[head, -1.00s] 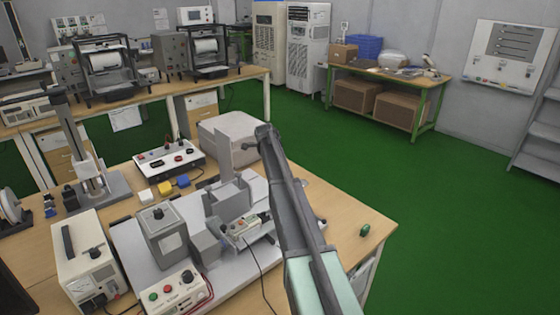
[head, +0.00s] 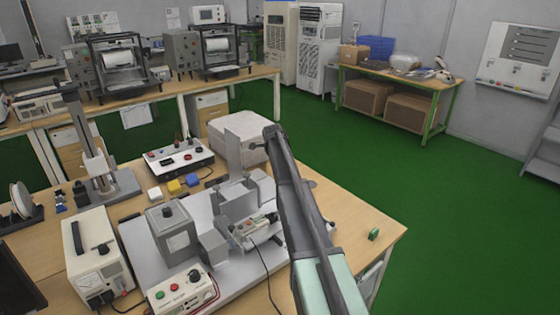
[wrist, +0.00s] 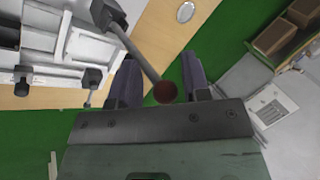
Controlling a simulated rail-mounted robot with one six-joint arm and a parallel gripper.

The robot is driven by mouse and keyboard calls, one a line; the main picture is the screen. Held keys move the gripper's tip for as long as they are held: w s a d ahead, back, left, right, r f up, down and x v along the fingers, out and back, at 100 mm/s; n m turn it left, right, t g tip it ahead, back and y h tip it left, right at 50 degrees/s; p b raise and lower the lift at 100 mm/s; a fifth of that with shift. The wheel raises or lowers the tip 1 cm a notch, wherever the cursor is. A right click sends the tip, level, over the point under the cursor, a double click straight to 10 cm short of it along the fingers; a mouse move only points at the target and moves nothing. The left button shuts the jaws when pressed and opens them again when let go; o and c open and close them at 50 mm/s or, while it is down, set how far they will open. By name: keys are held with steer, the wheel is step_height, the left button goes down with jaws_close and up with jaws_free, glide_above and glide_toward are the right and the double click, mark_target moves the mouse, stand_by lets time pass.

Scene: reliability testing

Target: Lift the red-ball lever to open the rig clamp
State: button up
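In the wrist view, my gripper (wrist: 158,68) has its two dark fingers apart. A grey lever rod (wrist: 138,52) runs down between them and ends in a dark red ball (wrist: 165,92) close to the palm. Gaps show on both sides of the ball, so the fingers are not closed on it. In the head view, the test rig stands on a light grey base plate (head: 145,262) with grey blocks (head: 238,200). My arm crosses in front of the rig's right side. The lever's ball and my fingers cannot be made out there.
A control box (head: 183,292) with coloured buttons and a white instrument (head: 92,250) stand at the rig's front left. A cable (head: 264,272) hangs in front. A green button (head: 374,234) lies near the table's right corner. Green floor is open to the right.

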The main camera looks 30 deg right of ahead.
steer(key=p+v, duration=0.9)
steer(key=v, duration=0.1)
steer(key=shift+s+r, duration=0.15)
steer(key=shift+r, duration=0.15)
steer(key=shift+a, duration=0.15)
steer(key=s+a+f+n+g+y+b, duration=0.1)
steer(key=s+a+f+n+b, duration=0.1)
steer(key=s+a+n, duration=0.6)
steer(key=s+a+f+n+g+y+b, duration=0.1)
steer(key=s+a+n, duration=0.7)
steer(key=s, duration=1)
steer(key=s+a+f+n+g+y+b, duration=0.1)
steer(key=s+a+f+n, duration=0.4)
steer(key=s+a, duration=0.7)
steer(key=s+n+y+b, duration=0.1)
steer(key=n+b, duration=0.1)
steer(key=shift+s+f+n+g, duration=0.2)
steer(key=shift+s+n+g, duration=0.1)
steer(key=shift+n+g, duration=0.1)
